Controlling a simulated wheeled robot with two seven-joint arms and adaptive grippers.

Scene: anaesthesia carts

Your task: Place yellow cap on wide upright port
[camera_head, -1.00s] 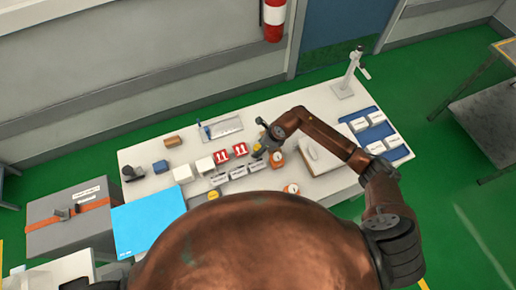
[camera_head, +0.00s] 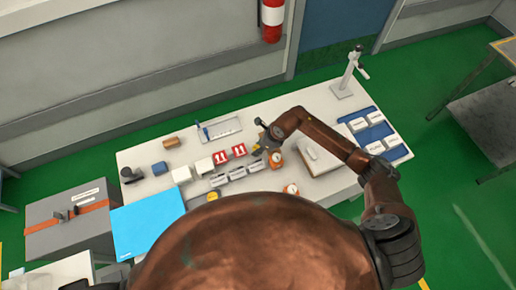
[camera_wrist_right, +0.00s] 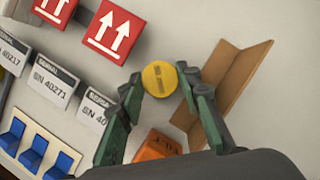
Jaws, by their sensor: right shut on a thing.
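My right gripper (camera_head: 261,148) is over the middle of the white table in the head view, fingers pointing down. In the right wrist view, the yellow cap (camera_wrist_right: 159,78) is a round yellow disc with faint dark markings on its face. It sits between the two fingertips of my right gripper (camera_wrist_right: 160,84), which is shut on it. In the head view the arm and fingers mostly hide the cap. I cannot make out a wide upright port in either view. My left gripper is not in view.
A brown angled panel (camera_wrist_right: 232,85) stands close to the right finger. Red arrow boxes (camera_wrist_right: 115,31) and white serial-number blocks (camera_wrist_right: 48,80) lie to the left. An orange block (camera_wrist_right: 157,146) is below the cap. A blue tray (camera_head: 395,150) holds white blocks at the table's right end.

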